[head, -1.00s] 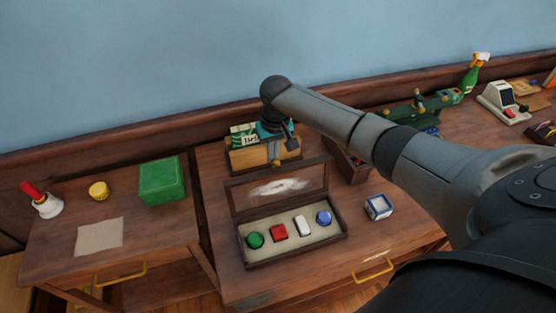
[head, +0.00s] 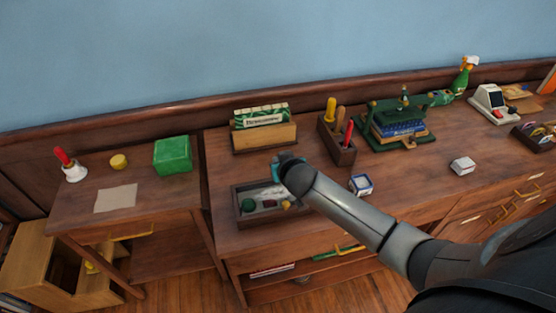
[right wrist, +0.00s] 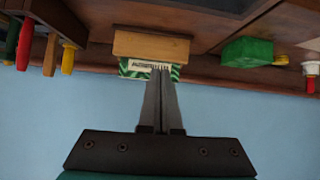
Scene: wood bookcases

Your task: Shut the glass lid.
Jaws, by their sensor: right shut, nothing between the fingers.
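The display box (head: 241,217) stands on the wooden desk in the head view. Its glass lid (head: 268,192), with a whitish smear, no longer stands up at the back and appears to lie down over the box; my arm hides the right part, so I cannot tell if it is fully flush. A green piece (head: 249,205) shows inside. My right gripper (head: 276,170) is over the back right of the box, its fingers mostly hidden there. In the right wrist view, its fingers (right wrist: 161,72) are together and empty. My left gripper is not in view.
A wooden card box (head: 265,137) stands behind the display box. A tool holder (head: 337,148) with upright handles stands to its right, and a blue-white cube (head: 361,185) sits beside my arm. A green box (head: 173,155) stands on the left side table.

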